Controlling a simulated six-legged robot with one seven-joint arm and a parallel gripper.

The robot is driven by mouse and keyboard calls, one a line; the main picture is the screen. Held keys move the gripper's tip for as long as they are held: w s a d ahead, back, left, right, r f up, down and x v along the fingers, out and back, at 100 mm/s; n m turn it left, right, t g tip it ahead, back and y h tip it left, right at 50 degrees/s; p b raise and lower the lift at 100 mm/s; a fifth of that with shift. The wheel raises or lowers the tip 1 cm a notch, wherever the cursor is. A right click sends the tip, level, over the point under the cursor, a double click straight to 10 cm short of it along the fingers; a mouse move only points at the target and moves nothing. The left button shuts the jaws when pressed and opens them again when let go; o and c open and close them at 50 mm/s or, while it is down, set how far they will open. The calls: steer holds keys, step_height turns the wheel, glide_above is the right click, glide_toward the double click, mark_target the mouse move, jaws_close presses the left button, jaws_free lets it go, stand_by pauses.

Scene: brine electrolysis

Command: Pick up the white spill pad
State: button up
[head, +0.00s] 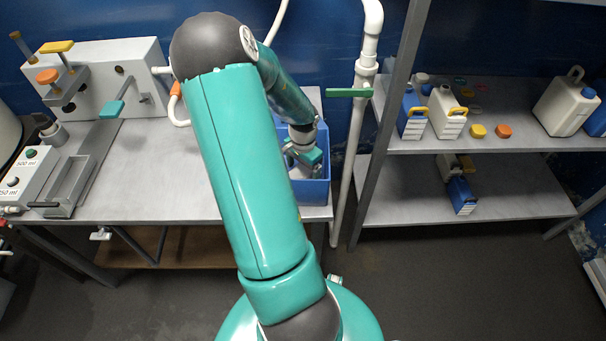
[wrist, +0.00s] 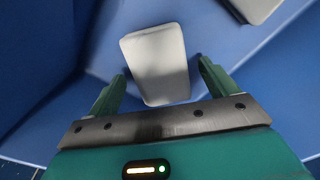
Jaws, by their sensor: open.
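The white spill pad (wrist: 157,62) is a pale block with rounded corners inside a blue bin (wrist: 45,50). In the wrist view it lies ahead of my gripper (wrist: 161,70), between the lines of the two green fingers. The fingers are open, and a gap shows on each side of the pad. In the head view my gripper (head: 303,157) is down in the blue bin (head: 316,192) at the right end of the bench. It largely hides what lies in the bin there.
A second pale object (wrist: 254,8) lies at the top right of the wrist view. The bin walls stand close around my gripper. A white pipe (head: 352,150) with a green handle and a shelf rack (head: 480,147) with jugs stand right of the bin.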

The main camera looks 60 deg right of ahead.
mark_target(303, 171)
steer(key=c, duration=1.2)
steer(key=shift+o, duration=0.2)
steer(key=shift+r, duration=0.1)
steer(key=shift+r, duration=0.4)
step_height(303, 171, up, 17)
steer(key=s+a, duration=0.4)
steer(key=a, duration=0.4)
steer(key=s+a, duration=0.4)
steer(key=a, duration=0.4)
